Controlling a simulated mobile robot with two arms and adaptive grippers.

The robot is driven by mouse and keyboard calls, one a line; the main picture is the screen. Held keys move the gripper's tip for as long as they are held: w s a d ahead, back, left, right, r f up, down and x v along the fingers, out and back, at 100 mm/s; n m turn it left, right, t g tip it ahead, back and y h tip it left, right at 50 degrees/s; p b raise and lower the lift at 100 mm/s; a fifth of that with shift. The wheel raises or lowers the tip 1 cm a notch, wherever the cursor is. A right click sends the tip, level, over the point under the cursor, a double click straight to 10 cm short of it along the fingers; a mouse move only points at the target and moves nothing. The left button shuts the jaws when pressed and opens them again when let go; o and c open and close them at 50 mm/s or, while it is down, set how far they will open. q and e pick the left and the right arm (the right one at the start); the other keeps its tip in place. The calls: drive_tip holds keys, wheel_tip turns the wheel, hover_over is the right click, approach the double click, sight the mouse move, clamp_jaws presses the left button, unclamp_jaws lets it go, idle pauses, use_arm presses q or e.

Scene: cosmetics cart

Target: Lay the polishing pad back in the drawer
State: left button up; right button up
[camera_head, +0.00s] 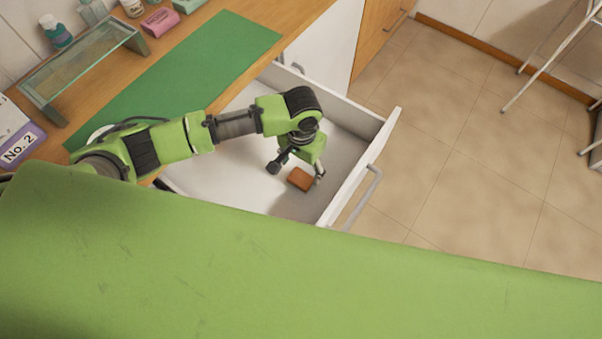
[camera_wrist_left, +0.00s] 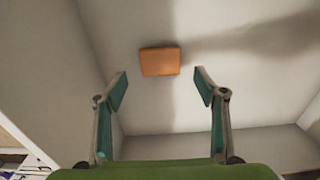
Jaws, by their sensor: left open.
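The polishing pad (camera_head: 300,179) is a small orange-brown block lying on the floor of the open white drawer (camera_head: 225,178), near its front wall. My left gripper (camera_head: 297,173) is inside the drawer space, its fingers spread and empty. In the left wrist view the pad (camera_wrist_left: 160,61) lies apart from both fingertips, beyond the gap between them (camera_wrist_left: 160,83). Neither finger touches it there. The exact height of the gripper above the drawer floor is hard to tell. My right gripper is not in view.
The drawer's front wall with its handle (camera_head: 362,197) stands to the right. A green mat (camera_head: 185,72), a glass stand (camera_head: 82,62), small bottles and boxes are on the wooden counter. The tiled floor (camera_head: 470,150) at right is clear near the drawer. My green body covers the bottom.

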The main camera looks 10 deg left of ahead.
sight(301, 179)
use_arm(q)
wheel_tip(301, 179, up, 6)
drive_tip(key=shift+f, duration=0.25)
